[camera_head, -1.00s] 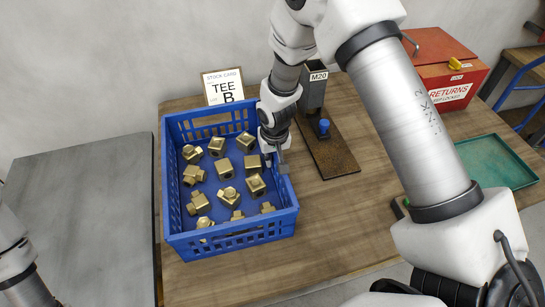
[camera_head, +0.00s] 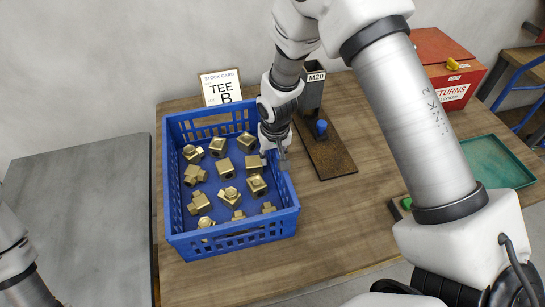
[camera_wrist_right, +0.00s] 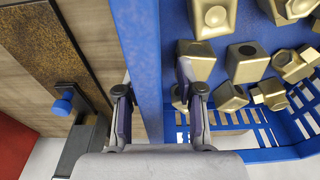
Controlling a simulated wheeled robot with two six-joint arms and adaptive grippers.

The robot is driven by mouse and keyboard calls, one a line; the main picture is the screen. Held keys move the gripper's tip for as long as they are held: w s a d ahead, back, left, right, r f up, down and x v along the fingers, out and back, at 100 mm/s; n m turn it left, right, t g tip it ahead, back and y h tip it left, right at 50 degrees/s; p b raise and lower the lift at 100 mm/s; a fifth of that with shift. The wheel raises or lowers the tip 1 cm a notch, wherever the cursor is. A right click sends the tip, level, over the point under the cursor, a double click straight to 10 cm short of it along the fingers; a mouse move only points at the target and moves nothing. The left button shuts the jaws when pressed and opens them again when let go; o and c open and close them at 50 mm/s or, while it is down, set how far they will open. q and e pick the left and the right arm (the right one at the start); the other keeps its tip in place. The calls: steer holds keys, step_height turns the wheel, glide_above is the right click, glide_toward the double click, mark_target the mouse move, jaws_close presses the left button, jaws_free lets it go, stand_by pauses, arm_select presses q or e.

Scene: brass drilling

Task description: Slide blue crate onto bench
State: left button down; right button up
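The blue crate (camera_head: 247,238) stands on the wooden bench (camera_head: 330,235), at its left part, with several brass tee fittings (camera_head: 226,170) in it. My right gripper (camera_head: 274,165) is at the crate's right wall, pointing down. In the right wrist view, my right gripper's fingers (camera_wrist_right: 155,92) are apart, one on each side of the crate's blue rim (camera_wrist_right: 143,45), with some space beside the inner finger. I cannot tell whether either finger touches the wall. Of my left arm only links show at the lower left; its gripper is out of view.
A grey table (camera_head: 85,215) adjoins the bench on the left. A "TEE B" stock card (camera_head: 221,88) stands behind the crate. Right of it are a fixture with a blue knob (camera_head: 321,127), a green tray (camera_head: 495,162) and a red returns box (camera_head: 440,65). The bench front is clear.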

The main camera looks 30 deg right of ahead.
steer(key=r, duration=0.3)
steer(key=s+r, duration=0.1)
steer(key=r, duration=0.6)
steer(key=shift+s+a+r, duration=0.25)
steer(key=shift+s, duration=0.1)
steer(key=shift+r, duration=0.1)
